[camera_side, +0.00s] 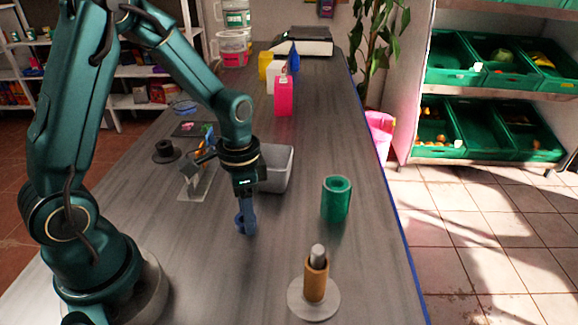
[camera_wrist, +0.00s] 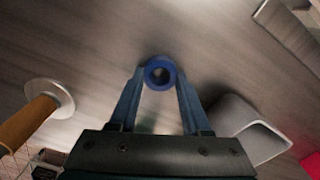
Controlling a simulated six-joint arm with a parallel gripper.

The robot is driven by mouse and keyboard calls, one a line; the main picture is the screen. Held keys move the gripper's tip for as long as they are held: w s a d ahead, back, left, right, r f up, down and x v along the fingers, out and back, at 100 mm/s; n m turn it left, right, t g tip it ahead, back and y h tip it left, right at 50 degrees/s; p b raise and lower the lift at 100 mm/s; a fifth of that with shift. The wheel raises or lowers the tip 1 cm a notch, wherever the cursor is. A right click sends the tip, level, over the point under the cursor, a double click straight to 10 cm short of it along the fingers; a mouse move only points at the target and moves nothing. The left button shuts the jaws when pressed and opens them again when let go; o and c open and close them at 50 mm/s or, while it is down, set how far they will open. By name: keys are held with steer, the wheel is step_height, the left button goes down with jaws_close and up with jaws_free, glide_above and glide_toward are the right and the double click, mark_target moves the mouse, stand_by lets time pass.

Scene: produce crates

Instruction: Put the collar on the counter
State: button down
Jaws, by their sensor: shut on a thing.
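A short blue ring, which I take to be the collar (camera_wrist: 160,86), sits between my fingertips in the wrist view, its hole facing the camera. My gripper (camera_wrist: 160,80) is shut on it, one finger on each side. In the side view the collar (camera_side: 240,223) shows low over the grey counter (camera_side: 215,275), partly hidden by my gripper (camera_side: 247,223). I cannot tell whether it touches the counter.
A tan sleeve (camera_side: 316,279) stands on a post with a round base at the front. A green tube (camera_side: 336,201) stands to the right. A grey bin (camera_side: 276,171) and a clear stand (camera_side: 198,183) are behind my gripper. The counter's front left is bare.

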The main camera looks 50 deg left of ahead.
steer(key=shift+f, duration=0.15)
steer(key=shift+c, duration=1.8)
jaws_free()
step_height(320, 180, up, 11)
steer(key=s+d+r+n+t, duration=0.4)
steer(key=s+t, duration=0.1)
steer(key=s, duration=0.3)
steer(key=shift+s+r+t, duration=0.15)
steer(key=shift+s+t, duration=0.15)
steer(key=shift+s, duration=0.05)
